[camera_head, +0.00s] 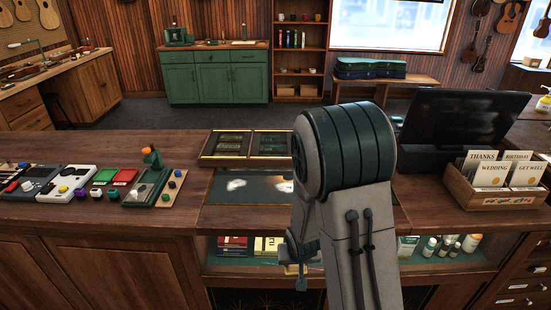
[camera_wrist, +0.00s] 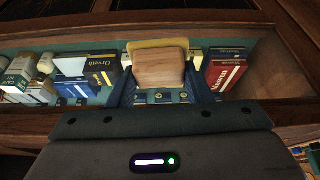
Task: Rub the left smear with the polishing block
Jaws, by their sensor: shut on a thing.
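Two whitish smears lie side by side on the dark glass panel (camera_head: 225,197) set in the counter, in the head view. The left smear (camera_head: 236,184) is fully visible, and the right smear (camera_head: 284,186) is close to my arm, which hides the panel's right part. My gripper (camera_wrist: 161,82) is shut on the polishing block (camera_wrist: 160,67), a wooden block with a yellowish pad along its far edge, seen in the wrist view. In the head view my gripper (camera_head: 300,264) is low in front of the counter's display opening, apart from both smears.
Behind the panel lie framed trays (camera_head: 233,144). Left on the counter are a green device (camera_head: 150,180) and several gadgets. Right are a dark screen (camera_head: 460,120) and a card box (camera_head: 490,195). Boxes (camera_wrist: 227,72) and bottles (camera_head: 450,243) fill the shelf below.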

